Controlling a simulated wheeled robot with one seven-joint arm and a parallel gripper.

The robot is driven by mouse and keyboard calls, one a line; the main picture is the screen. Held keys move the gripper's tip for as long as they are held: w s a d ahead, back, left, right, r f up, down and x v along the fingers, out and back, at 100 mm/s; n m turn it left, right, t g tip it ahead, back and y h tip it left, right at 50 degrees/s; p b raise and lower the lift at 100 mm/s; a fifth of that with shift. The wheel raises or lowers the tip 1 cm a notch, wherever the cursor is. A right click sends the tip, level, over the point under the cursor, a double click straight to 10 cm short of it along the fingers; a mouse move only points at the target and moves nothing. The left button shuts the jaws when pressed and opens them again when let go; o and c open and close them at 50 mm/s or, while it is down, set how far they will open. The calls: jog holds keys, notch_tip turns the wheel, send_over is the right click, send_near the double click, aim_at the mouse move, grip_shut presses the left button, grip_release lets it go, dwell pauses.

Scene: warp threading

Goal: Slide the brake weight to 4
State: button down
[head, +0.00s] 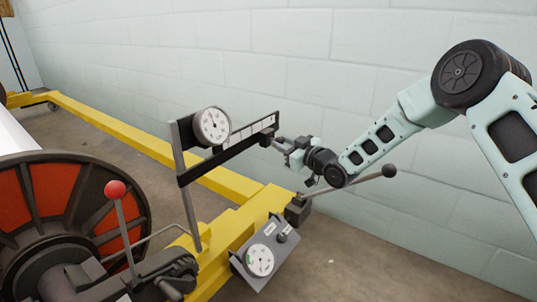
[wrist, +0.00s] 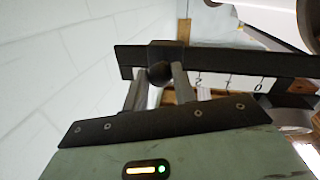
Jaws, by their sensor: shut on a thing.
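The brake weight is a small dark block (head: 267,136) on the dark beam (head: 205,170), near the beam's right end in the head view. In the wrist view the weight (wrist: 167,53) straddles the beam (wrist: 226,62), with a round dark knob (wrist: 160,74) facing me. My gripper (head: 277,142) has its fingers (wrist: 161,78) on either side of this knob, shut on it. White scale labels (wrist: 228,82) reading 2, 1 and 0 show to the right of the weight. Any label behind the weight and fingers is hidden.
A round dial (head: 212,126) stands at the beam's left part on a grey post (head: 187,195). A red-knobbed lever (head: 115,190), a dark-knobbed lever (head: 389,171) and a lower gauge box (head: 260,258) are around the yellow frame (head: 215,237). A pale block wall is behind.

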jog(key=w+d, duration=0.3)
jog(key=w, duration=0.1)
jog(key=shift+d, duration=0.2)
jog(key=shift+r, duration=0.1)
jog(key=c, duration=1.1)
grip_release()
jog(key=shift+c, duration=0.2)
jog(key=shift+s, duration=0.1)
jog(key=p+v, duration=0.4)
jog(key=v, duration=1.3)
jog(key=shift+s, duration=0.1)
